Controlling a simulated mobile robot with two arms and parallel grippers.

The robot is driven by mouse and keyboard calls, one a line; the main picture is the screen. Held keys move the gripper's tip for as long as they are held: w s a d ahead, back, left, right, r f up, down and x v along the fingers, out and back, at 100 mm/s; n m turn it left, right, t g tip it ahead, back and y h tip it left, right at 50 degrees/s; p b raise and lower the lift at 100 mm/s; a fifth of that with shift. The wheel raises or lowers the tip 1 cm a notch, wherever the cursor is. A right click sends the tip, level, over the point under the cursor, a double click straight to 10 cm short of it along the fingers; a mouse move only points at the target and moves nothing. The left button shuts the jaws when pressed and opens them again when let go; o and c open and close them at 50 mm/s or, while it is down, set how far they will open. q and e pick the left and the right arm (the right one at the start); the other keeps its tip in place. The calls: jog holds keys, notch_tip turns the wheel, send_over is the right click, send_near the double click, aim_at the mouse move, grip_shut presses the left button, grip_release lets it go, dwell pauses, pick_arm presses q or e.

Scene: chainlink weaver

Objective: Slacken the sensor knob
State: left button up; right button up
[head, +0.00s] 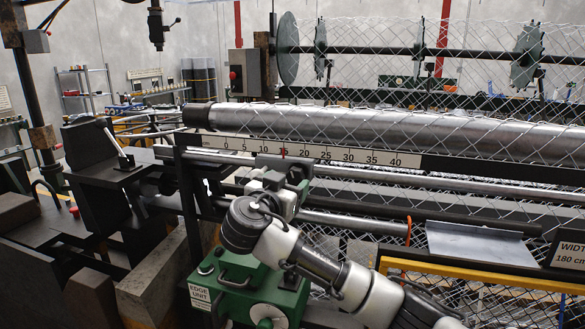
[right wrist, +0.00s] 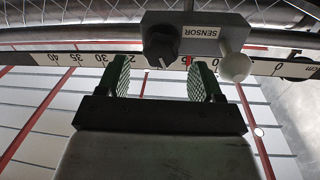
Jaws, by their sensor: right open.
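The sensor block (right wrist: 200,38) is a grey box with an upside-down SENSOR label in the right wrist view. A dark round knob (right wrist: 160,46) sits on its face, left of the label. A pale ball (right wrist: 234,67) on a short stem is at its right end. My right gripper (right wrist: 162,78) is open and empty, its green fingertips to either side of the knob's line. The knob shows just beyond the tips; I cannot tell the depth gap. In the head view my right gripper (head: 275,184) is at the rail, largely hiding the sensor. My left gripper is out of view.
A numbered scale (head: 340,155) runs along the rail behind the sensor, with a red mark near 15. A large metal roller (head: 370,128) and wire mesh lie beyond. A green edge unit (head: 252,285) stands below my arm. A metal tray (head: 480,243) is to the right.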

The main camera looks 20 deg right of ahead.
aim_at(292, 179)
jog(key=shift+p+x, duration=0.5)
jog(key=shift+x, duration=0.65)
jog(key=shift+w+d, duration=0.25)
jog(key=shift+w, duration=0.1)
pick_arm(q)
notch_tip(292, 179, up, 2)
